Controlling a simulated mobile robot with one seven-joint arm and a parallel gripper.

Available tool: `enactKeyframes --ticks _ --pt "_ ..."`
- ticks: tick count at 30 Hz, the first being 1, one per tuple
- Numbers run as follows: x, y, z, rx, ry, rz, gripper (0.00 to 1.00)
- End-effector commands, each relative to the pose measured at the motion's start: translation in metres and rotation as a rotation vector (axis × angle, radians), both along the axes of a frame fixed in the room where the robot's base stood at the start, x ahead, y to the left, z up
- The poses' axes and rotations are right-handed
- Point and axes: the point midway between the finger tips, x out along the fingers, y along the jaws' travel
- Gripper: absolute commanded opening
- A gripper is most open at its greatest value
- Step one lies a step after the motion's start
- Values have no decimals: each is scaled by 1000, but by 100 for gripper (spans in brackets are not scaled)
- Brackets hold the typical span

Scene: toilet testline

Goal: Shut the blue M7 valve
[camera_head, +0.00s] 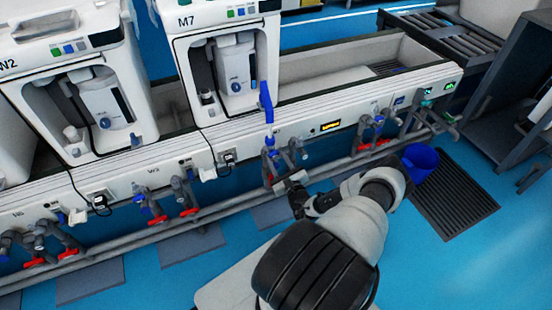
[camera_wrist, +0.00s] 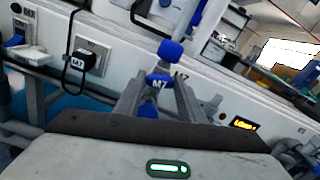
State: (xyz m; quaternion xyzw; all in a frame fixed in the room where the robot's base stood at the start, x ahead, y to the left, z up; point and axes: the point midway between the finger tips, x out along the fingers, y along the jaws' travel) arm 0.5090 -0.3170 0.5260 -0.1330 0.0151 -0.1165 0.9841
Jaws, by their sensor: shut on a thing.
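My gripper (camera_head: 291,180) reaches the pipes under this fitting. In the wrist view my gripper (camera_wrist: 158,95) has its fingers closed in around the blue valve part. The exact contact at the fingertips is partly hidden, and the lower valve parts are covered by my gripper.
Other valves with red handles (camera_head: 190,212) line the bench front. A pipe (camera_head: 130,237) runs along below them. A socket with a black plug (camera_wrist: 84,60) is left of the valve. A blue bucket (camera_head: 420,160) stands right of my arm on the floor.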

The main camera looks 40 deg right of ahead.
Motion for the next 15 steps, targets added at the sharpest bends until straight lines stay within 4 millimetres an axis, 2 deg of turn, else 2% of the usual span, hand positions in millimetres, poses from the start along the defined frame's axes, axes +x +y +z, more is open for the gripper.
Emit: enactKeyframes --ticks 6,15 --pt "0 -1 -1 140 -32 -1 14" --pt "0 0 -1 255 -58 0 14"
